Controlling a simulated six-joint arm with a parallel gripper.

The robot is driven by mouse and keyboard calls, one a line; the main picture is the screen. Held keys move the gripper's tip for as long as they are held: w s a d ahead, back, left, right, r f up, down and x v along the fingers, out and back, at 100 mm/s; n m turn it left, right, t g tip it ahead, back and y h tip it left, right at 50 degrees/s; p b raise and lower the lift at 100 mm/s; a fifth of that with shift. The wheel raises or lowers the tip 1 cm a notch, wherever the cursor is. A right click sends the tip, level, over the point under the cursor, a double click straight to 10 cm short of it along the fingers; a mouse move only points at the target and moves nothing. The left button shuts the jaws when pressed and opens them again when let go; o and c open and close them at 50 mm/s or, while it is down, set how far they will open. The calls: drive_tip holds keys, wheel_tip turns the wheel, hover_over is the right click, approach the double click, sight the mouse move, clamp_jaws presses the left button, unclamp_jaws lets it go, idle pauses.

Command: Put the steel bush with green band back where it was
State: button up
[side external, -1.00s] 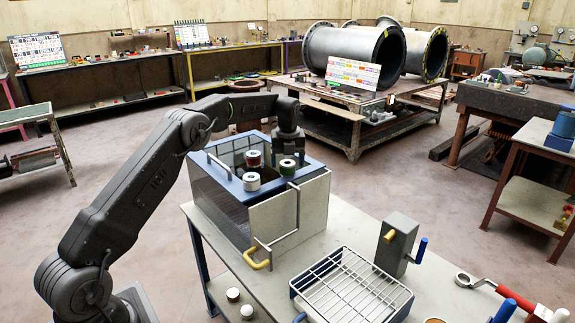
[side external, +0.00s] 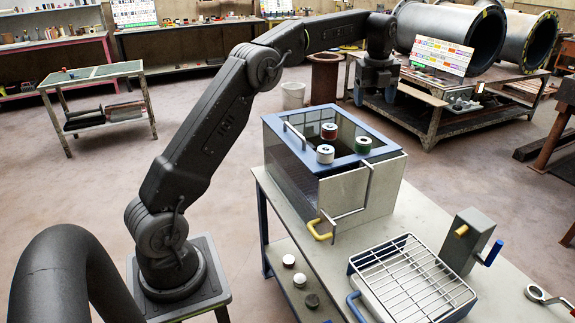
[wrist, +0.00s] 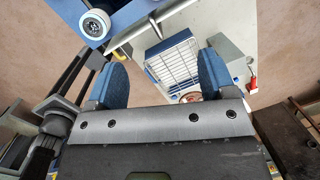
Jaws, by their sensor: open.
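The steel bush with green band (side external: 363,145) stands upright on the blue-framed top of a grey box (side external: 358,193), at its right side. A white-topped bush (side external: 325,154) and a bush with a red-brown band (side external: 329,131) stand on the same top to its left. My gripper (side external: 376,94) is raised beyond the box's far right side, apart from all the bushes. In the wrist view my gripper (wrist: 165,68) is open, with nothing between its blue fingers. One bush (wrist: 95,24) shows at upper left there; its band colour is hard to tell.
A wire rack in a blue tray (side external: 412,277) and a grey block with a blue handle (side external: 467,240) stand on the bench right of the box. A yellow handle (side external: 320,230) sticks out at the box front. Several small bushes (side external: 300,280) lie on the shelf below.

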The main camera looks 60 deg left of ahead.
drive_tip(key=s+d+r+n+t, duration=0.1)
drive_tip(key=s+d+r+n, duration=0.4)
drive_tip(key=s, duration=0.3)
drive_tip(key=s+d+r+n+t, duration=0.1)
drive_tip(key=s+d+r+n, duration=0.1)
drive_tip(key=s+d+n, duration=0.45)
drive_tip(key=s+d+f+n, duration=0.2)
drive_tip(key=s+f+n, duration=0.1)
drive_tip(key=s, duration=0.4)
drive_tip(key=s+d+f+n+t, duration=0.1)
drive_tip(key=s+d+f+n, duration=0.2)
drive_tip(key=s, duration=0.4)
drive_tip(key=s+d+f+n+t+h, duration=0.1)
drive_tip(key=s+d+f+n, duration=0.1)
drive_tip(key=s, duration=0.5)
drive_tip(key=shift+d+f+n, duration=0.15)
drive_tip(key=shift+f+n, duration=0.7)
drive_tip(key=shift+n, duration=0.2)
